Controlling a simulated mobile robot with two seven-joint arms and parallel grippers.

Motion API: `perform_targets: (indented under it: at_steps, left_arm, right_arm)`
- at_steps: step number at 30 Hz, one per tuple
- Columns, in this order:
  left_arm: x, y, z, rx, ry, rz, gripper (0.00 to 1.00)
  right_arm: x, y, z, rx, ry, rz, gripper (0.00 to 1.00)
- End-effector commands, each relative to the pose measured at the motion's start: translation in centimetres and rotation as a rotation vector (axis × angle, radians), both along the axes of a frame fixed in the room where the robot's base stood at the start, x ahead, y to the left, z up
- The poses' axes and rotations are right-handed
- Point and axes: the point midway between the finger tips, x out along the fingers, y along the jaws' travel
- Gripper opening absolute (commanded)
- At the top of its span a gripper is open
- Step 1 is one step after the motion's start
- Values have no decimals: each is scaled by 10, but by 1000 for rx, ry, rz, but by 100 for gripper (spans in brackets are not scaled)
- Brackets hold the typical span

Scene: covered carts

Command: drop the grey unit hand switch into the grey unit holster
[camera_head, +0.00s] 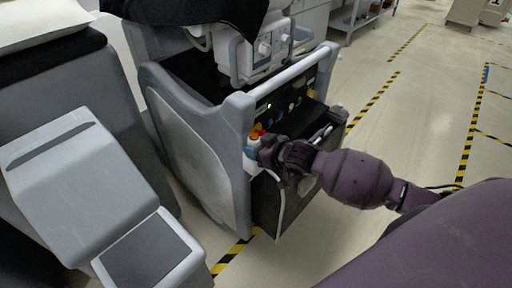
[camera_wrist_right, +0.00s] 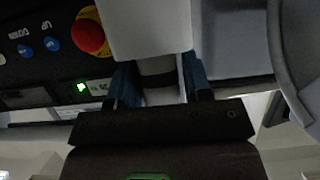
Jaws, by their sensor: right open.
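My right gripper (camera_head: 256,151) is at the left end of the grey unit's (camera_head: 195,135) control panel, below the red emergency button. In the right wrist view, the blue fingertips of my right gripper (camera_wrist_right: 158,82) stand apart on either side of a pale grey rounded piece with a dark band, which looks like the hand switch (camera_wrist_right: 157,68). A pale block (camera_wrist_right: 148,25), which may be the holster or part of the switch, is directly above it in that view. I cannot tell whether the switch sits inside the holster. My left gripper is out of view.
The red emergency button (camera_wrist_right: 89,36) on its yellow ring is close beside the fingers. A green light (camera_wrist_right: 82,87) glows on the panel. The unit's handle bar (camera_head: 290,72) runs above the panel. A grey cabinet (camera_head: 80,165) stands at left. Open floor (camera_head: 425,125) lies right.

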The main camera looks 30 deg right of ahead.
Motion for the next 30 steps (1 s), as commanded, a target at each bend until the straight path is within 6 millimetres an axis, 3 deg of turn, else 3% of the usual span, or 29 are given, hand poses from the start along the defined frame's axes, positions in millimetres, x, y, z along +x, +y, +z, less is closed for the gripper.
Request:
perform_targets:
  at_steps: [3,18,26,30]
  left_arm:
    - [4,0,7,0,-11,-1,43]
    - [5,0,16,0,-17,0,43]
    - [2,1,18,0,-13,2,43]
    - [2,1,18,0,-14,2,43]
  right_arm:
    - [-16,-6,16,2,-17,2,62]
    - [-87,-31,47,1,-18,2,62]
    - [-102,-35,52,3,-17,0,62]
    - [-114,-32,35,8,-8,-20,62]
